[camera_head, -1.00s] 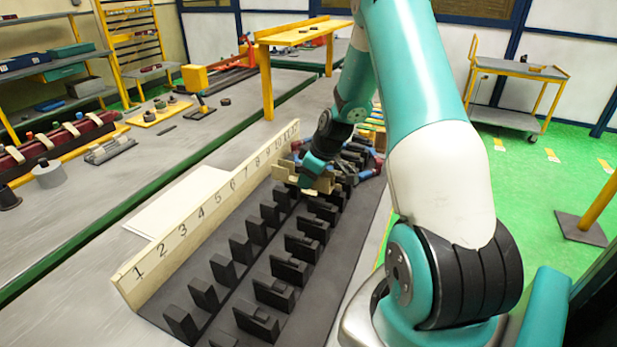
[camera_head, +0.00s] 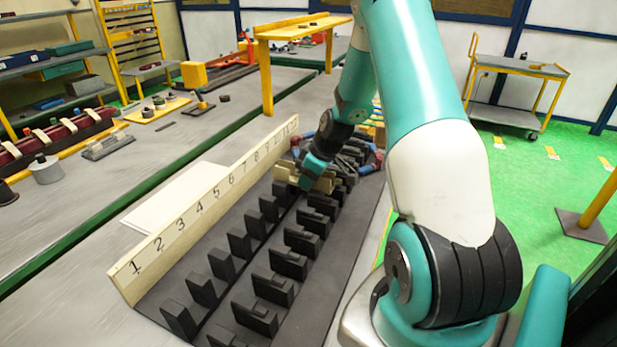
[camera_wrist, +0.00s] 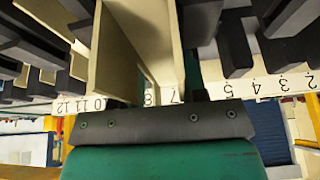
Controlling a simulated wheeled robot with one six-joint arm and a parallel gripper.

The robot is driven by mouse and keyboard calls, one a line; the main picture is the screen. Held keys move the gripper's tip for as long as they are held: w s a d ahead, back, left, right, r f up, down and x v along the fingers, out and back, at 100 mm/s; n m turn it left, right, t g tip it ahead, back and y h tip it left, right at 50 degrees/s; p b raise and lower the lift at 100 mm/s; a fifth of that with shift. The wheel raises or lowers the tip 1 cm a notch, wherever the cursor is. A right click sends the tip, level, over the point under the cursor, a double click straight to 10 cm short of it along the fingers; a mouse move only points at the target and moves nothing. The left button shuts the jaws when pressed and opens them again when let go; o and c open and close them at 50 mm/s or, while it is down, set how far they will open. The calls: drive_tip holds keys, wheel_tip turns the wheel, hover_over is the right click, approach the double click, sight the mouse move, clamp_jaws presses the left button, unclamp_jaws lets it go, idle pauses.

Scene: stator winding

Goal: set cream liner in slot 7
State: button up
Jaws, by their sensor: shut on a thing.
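My gripper (camera_head: 316,180) is shut on the cream liner (camera_head: 323,186), low over the far half of the black slotted block (camera_head: 238,283). In the wrist view the liner (camera_wrist: 113,60) is a channel with two tall cream walls and an open gap between them. It stands in front of the numbered board (camera_wrist: 193,93), around numbers 7 and 8. The gripper's dark jaw body (camera_wrist: 160,122) crosses the lower middle of that view. The liner's lower end and its contact with slot 7 are hidden.
Rows of black posts (camera_head: 240,243) line the block. Other cream pieces (camera_wrist: 50,17) sit among the posts beside the held liner. The cream numbered board (camera_head: 190,217) runs along the block's left side. A pale flat sheet (camera_head: 180,195) lies left of it.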

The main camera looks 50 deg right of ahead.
drive_tip(key=shift+s+f, duration=0.1)
drive_tip(key=shift+f, duration=0.25)
drive_tip(key=o, duration=0.8)
drive_tip(key=shift+s+f, duration=0.1)
drive_tip(key=shift+r+p, duration=0.4)
drive_tip(key=shift+r, duration=0.55)
drive_tip(key=shift+r, duration=0.1)
drive_tip(key=shift+r+p, duration=2.5)
drive_tip(key=shift+r, duration=1.15)
